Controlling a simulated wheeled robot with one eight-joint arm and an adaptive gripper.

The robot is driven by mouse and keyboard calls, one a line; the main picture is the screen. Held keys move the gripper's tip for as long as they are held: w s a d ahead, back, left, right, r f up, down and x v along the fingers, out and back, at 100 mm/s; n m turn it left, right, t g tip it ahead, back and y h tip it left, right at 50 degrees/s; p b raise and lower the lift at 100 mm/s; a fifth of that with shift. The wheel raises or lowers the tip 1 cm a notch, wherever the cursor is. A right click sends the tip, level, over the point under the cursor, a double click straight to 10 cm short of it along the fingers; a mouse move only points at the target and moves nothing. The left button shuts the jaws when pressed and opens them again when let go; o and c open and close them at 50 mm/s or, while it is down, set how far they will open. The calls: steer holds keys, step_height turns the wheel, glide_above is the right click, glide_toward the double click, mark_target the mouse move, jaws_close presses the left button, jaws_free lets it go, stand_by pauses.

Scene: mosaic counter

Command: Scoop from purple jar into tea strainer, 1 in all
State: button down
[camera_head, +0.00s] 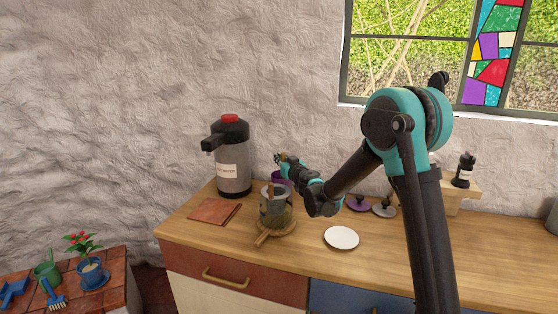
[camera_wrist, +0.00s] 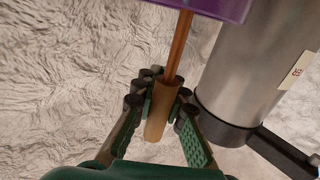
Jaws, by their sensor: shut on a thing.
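My gripper (camera_head: 281,158) is shut on the wooden handle of a scoop (camera_wrist: 157,112), above the purple jar (camera_head: 279,177) at the back of the counter. In the wrist view, the scoop's thin stem runs to the purple jar (camera_wrist: 215,8) at the top edge. The scoop's head is hidden there; I cannot tell whether it holds anything. In the head view, a glass vessel (camera_head: 268,210) with a grey metallic top, seemingly the tea strainer (camera_head: 275,191), stands in front of the jar. My arm's wrist is close to its right.
A steel dispenser (camera_head: 232,180) stands left of the jar, and in the wrist view (camera_wrist: 250,65) it is close beside it. The vessel is on a wooden trivet (camera_head: 290,228). A white plate (camera_head: 341,238), purple lid (camera_head: 357,205) and grey lid (camera_head: 384,210) lie right. A brown board (camera_head: 213,212) lies left.

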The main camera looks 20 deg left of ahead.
step_height(320, 180, up, 9)
steer(key=shift+r, duration=0.2)
stand_by(0.8)
steer(key=shift+s+d, duration=0.1)
